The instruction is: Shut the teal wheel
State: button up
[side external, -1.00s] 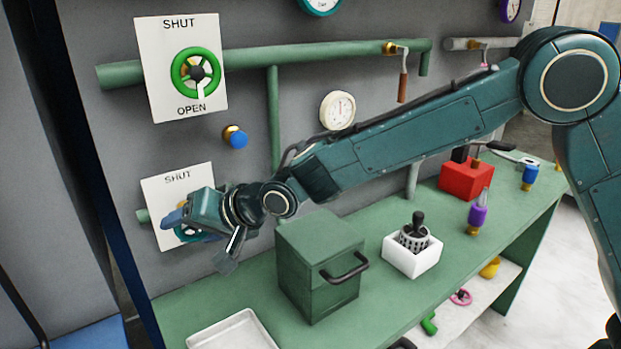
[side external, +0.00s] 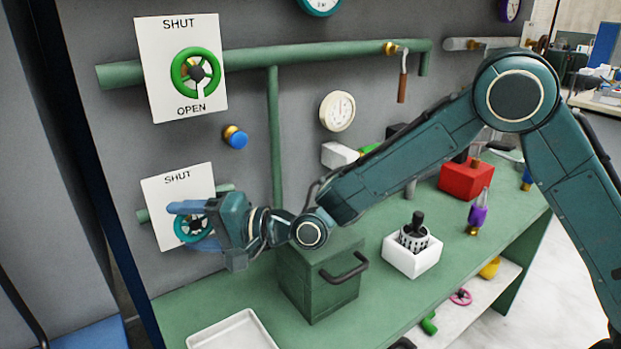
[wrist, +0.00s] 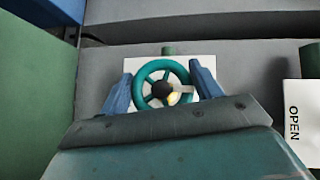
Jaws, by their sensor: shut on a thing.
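The teal wheel (side external: 179,229) is on the lower white plate (side external: 160,189), which is marked SHUT at its top. My gripper (side external: 194,225) reaches it from the right, with one blue finger above the wheel and one below, hiding part of it. In the wrist view the fingers of my gripper (wrist: 162,86) are on opposite sides of the teal wheel's rim (wrist: 165,64), shut on it. Its one pale spoke points right in that view, toward the neighbouring plate marked OPEN. The lower plate's other lettering is hidden.
A green wheel (side external: 178,72) on the upper plate (side external: 150,50) and a blue knob (side external: 236,137) are above my gripper. A green box (side external: 300,280) with a black handle stands close below my wrist. A white tray (side external: 250,318) lies at the bench's front left.

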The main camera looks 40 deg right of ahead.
dwell(0.3)
jog(key=o, duration=1)
jog(key=shift+d, duration=0.1)
jog(key=v, duration=1.3)
jog(key=shift+s+d+r, duration=0.15)
jog(key=shift+s+d, duration=0.05)
